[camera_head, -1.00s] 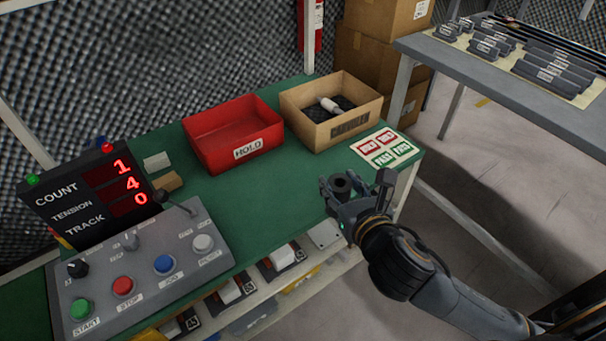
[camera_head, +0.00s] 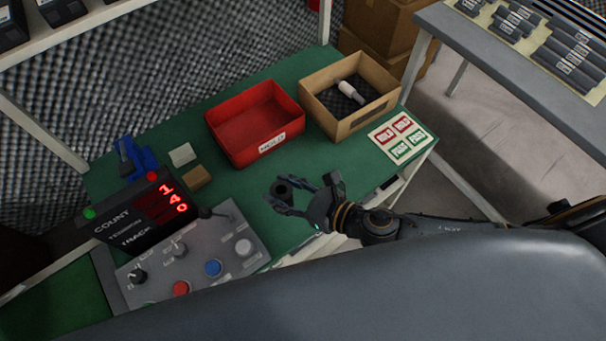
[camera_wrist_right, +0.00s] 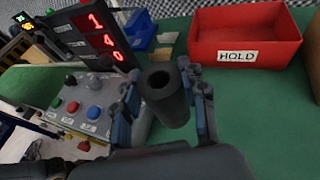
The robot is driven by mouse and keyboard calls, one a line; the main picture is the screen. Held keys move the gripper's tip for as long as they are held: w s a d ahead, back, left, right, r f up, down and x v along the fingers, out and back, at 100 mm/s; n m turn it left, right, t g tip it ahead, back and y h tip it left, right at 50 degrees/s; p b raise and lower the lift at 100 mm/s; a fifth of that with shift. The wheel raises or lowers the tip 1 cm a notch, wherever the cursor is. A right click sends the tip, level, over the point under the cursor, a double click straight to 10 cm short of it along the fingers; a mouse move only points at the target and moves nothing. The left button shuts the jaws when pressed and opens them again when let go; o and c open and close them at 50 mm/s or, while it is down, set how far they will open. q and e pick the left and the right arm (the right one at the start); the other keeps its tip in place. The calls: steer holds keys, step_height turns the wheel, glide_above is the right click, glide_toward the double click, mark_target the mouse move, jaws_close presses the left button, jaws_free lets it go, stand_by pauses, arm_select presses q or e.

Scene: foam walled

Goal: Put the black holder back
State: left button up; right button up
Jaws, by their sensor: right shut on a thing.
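The black holder (camera_wrist_right: 166,94) is a short dark cylinder with a round hole in its top. My right gripper (camera_head: 291,194) is shut on it, with a finger on each side, above the green bench top near its front edge. In the right wrist view the holder stands roughly upright between the fingers of the gripper (camera_wrist_right: 166,103), tilted a little. My left gripper is not in view.
A red HOLD bin (camera_head: 257,122) and a cardboard box (camera_head: 350,94) with a white item stand behind. A control panel (camera_head: 190,262) with a counter display (camera_head: 141,211) is at left. Label cards (camera_head: 402,137) lie at right.

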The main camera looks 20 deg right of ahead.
steer(key=shift+w+d+f+b, duration=0.65)
steer(key=shift+w+d+f, duration=0.75)
steer(key=shift+f, duration=0.6)
steer(key=shift+w+d+f+b, duration=0.7)
steer(key=shift+w+d+f, duration=0.65)
steer(key=shift+f, duration=0.6)
steer(key=shift+w+d+f+b, duration=0.65)
steer(key=shift+w+d+f, duration=0.75)
steer(key=shift+f, duration=0.6)
steer(key=shift+a, duration=0.1)
steer(key=shift+f, duration=0.15)
steer(key=o, duration=0.8)
steer(key=shift+f, duration=0.1)
steer(key=o, duration=0.4)
steer(key=shift+o, duration=0.2)
